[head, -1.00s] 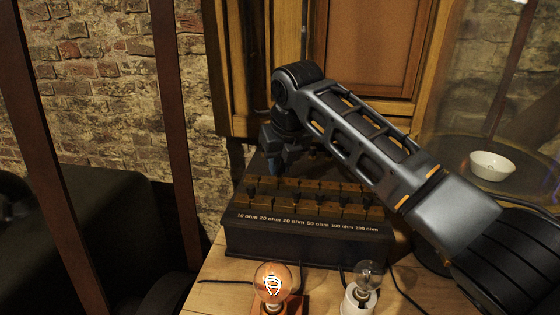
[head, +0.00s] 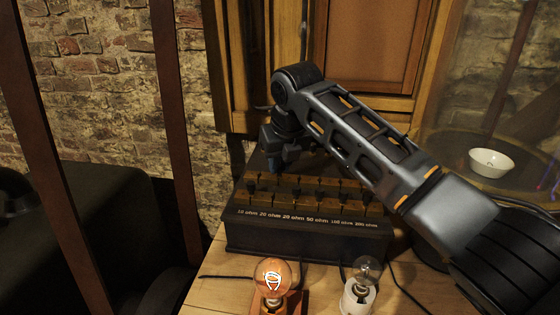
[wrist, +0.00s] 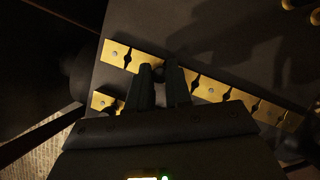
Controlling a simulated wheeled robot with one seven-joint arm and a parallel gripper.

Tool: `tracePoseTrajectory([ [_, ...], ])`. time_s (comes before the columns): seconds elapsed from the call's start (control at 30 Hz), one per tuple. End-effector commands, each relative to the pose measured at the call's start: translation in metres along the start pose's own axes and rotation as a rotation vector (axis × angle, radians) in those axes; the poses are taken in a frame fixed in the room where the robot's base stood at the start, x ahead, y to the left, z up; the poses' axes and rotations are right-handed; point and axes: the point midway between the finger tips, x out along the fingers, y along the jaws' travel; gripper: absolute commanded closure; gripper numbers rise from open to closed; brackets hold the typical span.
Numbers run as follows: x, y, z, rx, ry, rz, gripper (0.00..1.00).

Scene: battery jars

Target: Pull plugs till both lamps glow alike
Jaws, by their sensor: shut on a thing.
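The resistance box (head: 300,238) is dark, with rows of brass blocks on top and ohm labels along its front. Several dark plugs (head: 318,194) stand upright among the front blocks. My gripper (head: 275,166) is over the back left part of the box. In the wrist view my gripper (wrist: 159,78) is shut on a small dark plug between its fingers, beside the brass blocks (wrist: 210,88). The fingers hide most of that plug, and I cannot tell if it is seated. The left lamp (head: 273,275) glows bright orange. The right lamp (head: 367,270) looks unlit or very dim.
The lamps stand on the wooden table (head: 225,285) in front of the box, with black cables around them. A white bowl (head: 492,162) sits on a round surface at right. A wooden cabinet (head: 365,45) and brick wall are behind.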

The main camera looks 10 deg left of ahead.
Motion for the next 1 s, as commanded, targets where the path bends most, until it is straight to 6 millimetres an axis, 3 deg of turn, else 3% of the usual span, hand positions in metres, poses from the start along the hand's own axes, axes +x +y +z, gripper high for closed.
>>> tracePoseTrajectory([
  [0.03, 0.000, 0.000, 0.000, 0.000, 0.000, 0.000, 1.00],
  [0.07, 0.000, 0.000, 0.000, 0.000, 0.000, 0.000, 0.79],
  [0.37, 0.000, 0.000, 0.000, 0.000, 0.000, 0.000, 0.51],
  [0.67, -0.004, 0.000, 0.000, 0.000, 0.000, 0.000, 0.51],
  [1.0, -0.054, -0.001, 0.001, -0.001, -0.003, 0.000, 0.51],
])
